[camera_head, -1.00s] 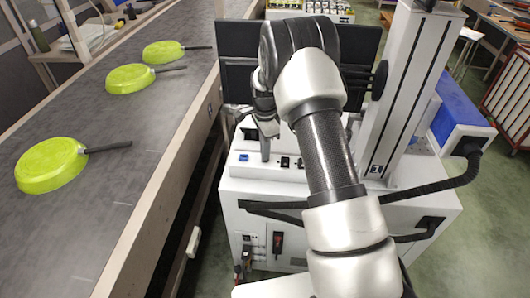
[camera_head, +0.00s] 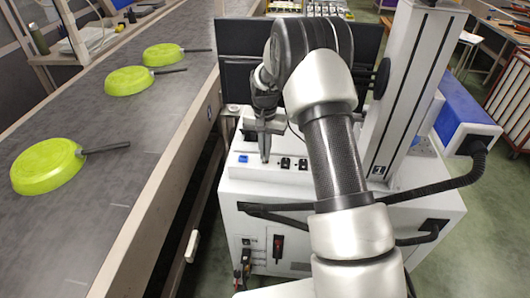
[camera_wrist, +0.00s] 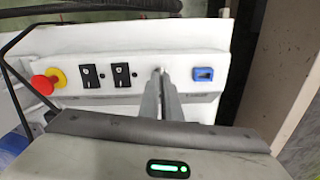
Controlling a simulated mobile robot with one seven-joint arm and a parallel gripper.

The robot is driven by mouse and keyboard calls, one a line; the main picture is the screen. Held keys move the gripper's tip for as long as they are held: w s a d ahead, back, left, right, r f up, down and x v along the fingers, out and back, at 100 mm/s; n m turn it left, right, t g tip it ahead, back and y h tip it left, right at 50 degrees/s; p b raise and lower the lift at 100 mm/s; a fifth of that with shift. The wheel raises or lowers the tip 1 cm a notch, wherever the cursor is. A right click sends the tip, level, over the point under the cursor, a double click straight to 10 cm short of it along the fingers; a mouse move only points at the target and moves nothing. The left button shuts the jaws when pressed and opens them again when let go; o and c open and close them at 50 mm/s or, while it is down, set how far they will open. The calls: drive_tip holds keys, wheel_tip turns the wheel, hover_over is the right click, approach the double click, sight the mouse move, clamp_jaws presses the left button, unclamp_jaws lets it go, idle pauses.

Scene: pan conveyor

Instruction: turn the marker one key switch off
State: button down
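My gripper (camera_wrist: 161,75) points down at the white control panel (camera_wrist: 200,43), with its two fingers close together. In the head view my gripper (camera_head: 265,160) has its tips at the panel top, between the blue socket (camera_head: 243,159) and the black switches (camera_head: 294,164). No key switch shows clearly; the fingertips cover that spot, and I cannot tell whether a key is between them. In the wrist view, two black switches (camera_wrist: 106,76) are left of the fingers and the blue socket (camera_wrist: 203,74) is right. A marker reading 1 (camera_head: 378,170) is on the column base.
A red emergency button (camera_wrist: 44,85) on a yellow base is left of the switches in the wrist view. A dark monitor (camera_head: 236,62) stands behind the panel. A conveyor (camera_head: 120,160) carrying green pans (camera_head: 48,166) runs along the left.

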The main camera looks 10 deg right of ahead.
drive_tip(key=shift+n, duration=1)
drive_tip(key=shift+r, duration=0.1)
drive_tip(key=c, duration=2)
unclamp_jaws()
wheel_tip(320, 180, up, 17)
drive_tip(key=shift+r+p, duration=0.2)
drive_tip(key=shift+p, duration=0.25)
